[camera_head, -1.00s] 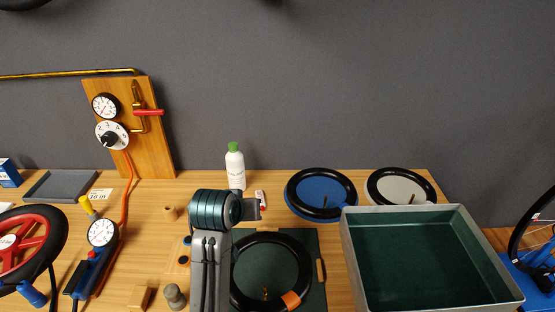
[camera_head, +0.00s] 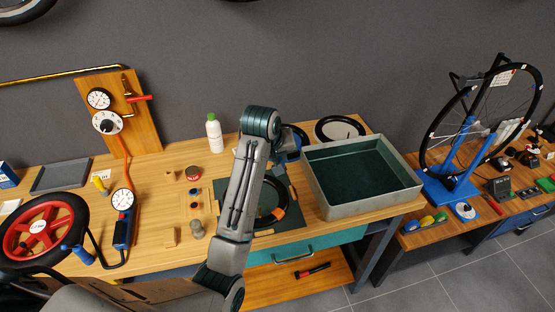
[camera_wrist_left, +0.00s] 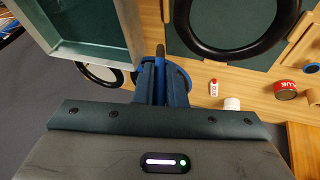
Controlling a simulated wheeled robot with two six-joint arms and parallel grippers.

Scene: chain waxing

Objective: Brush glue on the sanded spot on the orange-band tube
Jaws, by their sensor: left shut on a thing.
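The orange-band tube (camera_head: 263,217) is a black ring lying on the dark green mat (camera_head: 296,226). I cannot make out the sanded spot. The ring also shows in the left wrist view (camera_wrist_left: 233,56). My left gripper (camera_head: 288,152) is beyond the mat, near the blue disc. The red glue can (camera_wrist_left: 286,90) stands on the table, also in the head view (camera_head: 193,173). My right gripper is not in view.
A grey tray with a green floor (camera_head: 397,193) stands right of the mat. A white bottle (camera_head: 214,134) stands at the back. The white disc with black ring (camera_head: 340,128) lies behind the tray.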

